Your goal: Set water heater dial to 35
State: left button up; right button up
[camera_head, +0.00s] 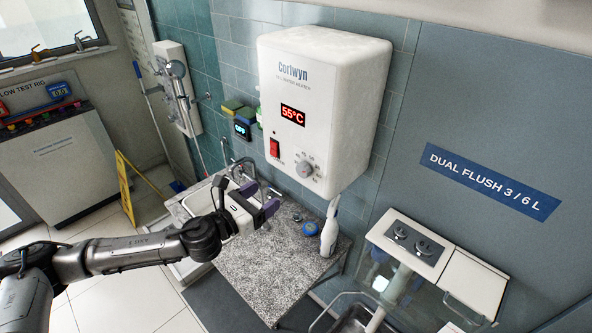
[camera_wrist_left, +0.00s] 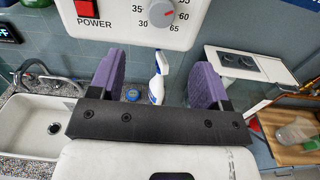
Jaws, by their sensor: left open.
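The white water heater (camera_head: 323,110) hangs on the tiled wall, and its red display (camera_head: 293,114) reads 55°C. Its grey dial (camera_head: 304,169) sits low on the front face, right of the red power switch (camera_head: 275,148). In the left wrist view the dial (camera_wrist_left: 162,13) is at the top edge, with 35 printed on its left and 55, 60 and 65 at its right. Its red mark points to the right side, near 55. My left gripper (camera_head: 270,210) is open and empty, below and left of the dial, apart from it. My right gripper is not seen.
Below the heater is a speckled counter (camera_head: 265,275) with a white spray bottle (camera_head: 330,228), a blue round item (camera_head: 310,228) and a sink with a faucet (camera_head: 240,170). A toilet cistern unit (camera_head: 408,243) stands at right. The space before the heater's face looks clear.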

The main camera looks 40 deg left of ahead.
aim_at(301, 171)
pick_arm(q)
jog(key=w+p, duration=0.1)
jog(key=w, duration=0.3)
jog(key=w+m+p, duration=0.1)
jog(key=w, duration=0.3)
jog(key=w+d+m+p, duration=0.1)
jog(key=w, duration=0.3)
jog(key=shift+w, duration=0.3)
jog(key=shift+w+p, duration=0.35)
jog(key=shift+w, duration=0.2)
jog(key=shift+c, duration=0.3)
jog(key=c, duration=0.8)
jog(key=shift+c, duration=0.2)
